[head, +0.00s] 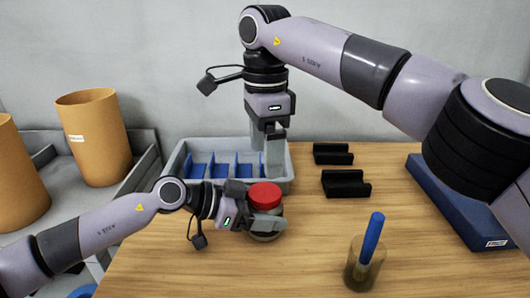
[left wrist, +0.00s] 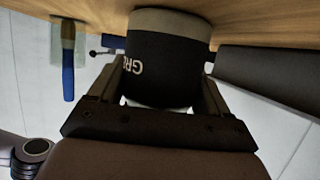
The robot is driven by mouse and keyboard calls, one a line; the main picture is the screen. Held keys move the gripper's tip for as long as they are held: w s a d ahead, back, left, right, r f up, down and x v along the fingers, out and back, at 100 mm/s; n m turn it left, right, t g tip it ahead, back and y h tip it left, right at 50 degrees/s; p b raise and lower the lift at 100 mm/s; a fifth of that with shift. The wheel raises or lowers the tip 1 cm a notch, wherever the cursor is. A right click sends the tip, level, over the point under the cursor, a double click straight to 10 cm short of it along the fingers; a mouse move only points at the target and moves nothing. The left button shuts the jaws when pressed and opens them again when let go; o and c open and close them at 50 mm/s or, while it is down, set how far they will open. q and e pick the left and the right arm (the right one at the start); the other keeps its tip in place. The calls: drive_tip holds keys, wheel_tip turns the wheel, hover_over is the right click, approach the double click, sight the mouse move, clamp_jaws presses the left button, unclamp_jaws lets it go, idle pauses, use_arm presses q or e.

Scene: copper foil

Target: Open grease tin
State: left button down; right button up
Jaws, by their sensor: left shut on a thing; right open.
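The grease tin (head: 265,236) stands on the wooden table, with a red lid (head: 264,194) on top. In the left wrist view the tin (left wrist: 168,62) shows a dark body with pale letters, partly cut off. My left gripper (head: 262,222) comes from the left and is shut around the tin's side. In the left wrist view its fingers (left wrist: 168,90) lie on both sides of the tin. My right gripper (head: 270,150) points down, open and empty, above and behind the tin near the grey tray's right end. It is apart from the lid.
A grey tray (head: 284,187) with blue dividers stands behind the tin. Two black holders (head: 346,184) lie right of it. A cup (head: 357,274) with a blue-handled brush (head: 371,238) stands front right. A blue case (head: 455,205) lies far right. Orange-brown cylinders (head: 95,138) stand left.

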sight(265, 192)
drive_tip(key=m, duration=1.7)
drive_tip(key=shift+w+m, duration=0.1)
drive_tip(key=shift+m, duration=0.3)
drive_tip(key=m, duration=0.4)
drive_tip(key=shift+m, duration=0.4)
drive_tip(key=m, duration=0.7)
drive_tip(key=shift+m, duration=0.4)
drive_tip(key=m, duration=0.4)
drive_tip(key=shift+f, duration=0.1)
drive_tip(key=shift+m, duration=0.3)
drive_tip(key=shift+f, duration=3.95)
drive_tip(key=c, duration=1.1)
